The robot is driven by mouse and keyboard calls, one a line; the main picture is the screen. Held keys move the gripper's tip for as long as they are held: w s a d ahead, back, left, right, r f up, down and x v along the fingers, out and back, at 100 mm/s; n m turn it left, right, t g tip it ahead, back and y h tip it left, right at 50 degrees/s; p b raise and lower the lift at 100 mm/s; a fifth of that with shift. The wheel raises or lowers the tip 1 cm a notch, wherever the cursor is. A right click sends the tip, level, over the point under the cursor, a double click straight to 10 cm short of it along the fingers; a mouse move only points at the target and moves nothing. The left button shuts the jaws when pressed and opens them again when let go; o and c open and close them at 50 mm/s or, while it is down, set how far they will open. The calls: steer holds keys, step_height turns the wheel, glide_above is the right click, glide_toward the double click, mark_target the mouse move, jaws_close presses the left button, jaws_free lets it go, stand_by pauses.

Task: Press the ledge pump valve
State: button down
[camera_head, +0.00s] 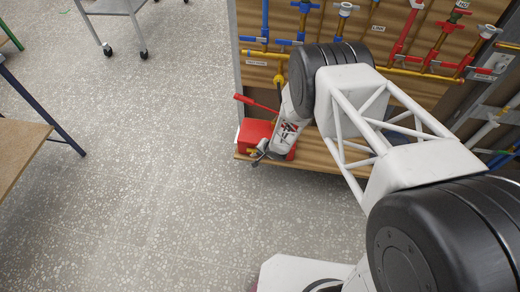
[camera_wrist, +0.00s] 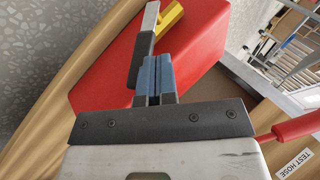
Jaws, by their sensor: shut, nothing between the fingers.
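The test pump is a red box (camera_head: 256,133) on the wooden ledge (camera_head: 247,157), partly hidden behind my arm in the head view. Its red body (camera_wrist: 198,40) fills the upper middle of the wrist view. A small lever with a silver end and dark grip (camera_wrist: 141,55) lies across the box's near edge, with a yellow fitting (camera_wrist: 169,16) beside it; which part is the valve is unclear. My gripper (camera_wrist: 153,66) is shut and empty, its fingertips just right of the dark grip and over the red box. I cannot tell whether they touch. My gripper is small in the head view (camera_head: 262,153).
The wooden panel above carries blue, yellow and red pipes (camera_head: 405,30). The speckled floor (camera_head: 140,160) to the left is open.

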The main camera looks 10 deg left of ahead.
steer(key=shift+d+f+m+y, duration=0.3)
steer(key=shift+d+f+y, duration=0.85)
steer(key=shift+d+y, duration=0.05)
steer(key=shift+a+f, duration=0.1)
steer(key=shift+a, duration=0.15)
steer(key=shift+a+f, duration=0.2)
steer(key=shift+a, duration=0.25)
steer(key=shift+r, duration=0.15)
